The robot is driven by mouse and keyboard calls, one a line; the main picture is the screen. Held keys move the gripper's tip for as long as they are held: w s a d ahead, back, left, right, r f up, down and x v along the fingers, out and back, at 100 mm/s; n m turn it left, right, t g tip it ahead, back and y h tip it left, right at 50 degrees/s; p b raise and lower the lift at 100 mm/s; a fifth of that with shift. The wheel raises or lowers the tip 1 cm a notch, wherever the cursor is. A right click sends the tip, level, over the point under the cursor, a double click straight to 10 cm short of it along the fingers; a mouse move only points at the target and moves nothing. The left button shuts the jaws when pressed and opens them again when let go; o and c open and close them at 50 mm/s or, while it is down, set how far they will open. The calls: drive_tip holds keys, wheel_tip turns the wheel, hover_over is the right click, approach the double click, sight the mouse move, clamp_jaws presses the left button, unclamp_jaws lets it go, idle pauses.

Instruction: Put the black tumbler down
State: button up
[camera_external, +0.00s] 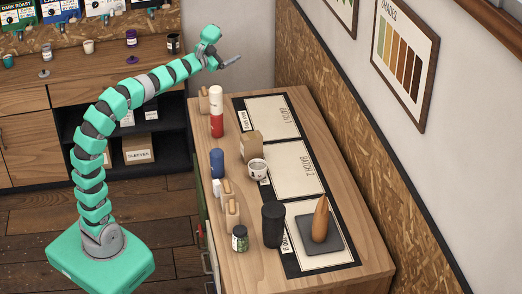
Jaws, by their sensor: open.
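A black tumbler (273,224) stands upright on the wooden counter, at the left edge of the nearest mat section, beside a dark square tray. My gripper (231,61) is open and empty. It is high up at the far end of the counter, well away from the tumbler. Nothing is between its fingers.
The counter (264,264) holds a red and white bottle (216,112), a blue container (217,163), a white cup (257,169), a jar (240,238) and a brown cone-shaped object (321,219) on the dark tray (305,239). The BATCH 1 section (272,118) is clear.

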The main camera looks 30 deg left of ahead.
drive_tip(key=s+a+r+n+y, duration=0.4)
drive_tip(key=s+a+r+n, duration=0.15)
drive_tip(key=a, duration=0.35)
drive_tip(key=s+a+r+n+g, duration=0.2)
drive_tip(key=s+a, duration=0.2)
drive_tip(key=s, duration=1)
drive_tip(key=shift+n+g, duration=0.3)
drive_tip(key=shift+n, duration=0.05)
drive_tip(key=shift+r, duration=0.1)
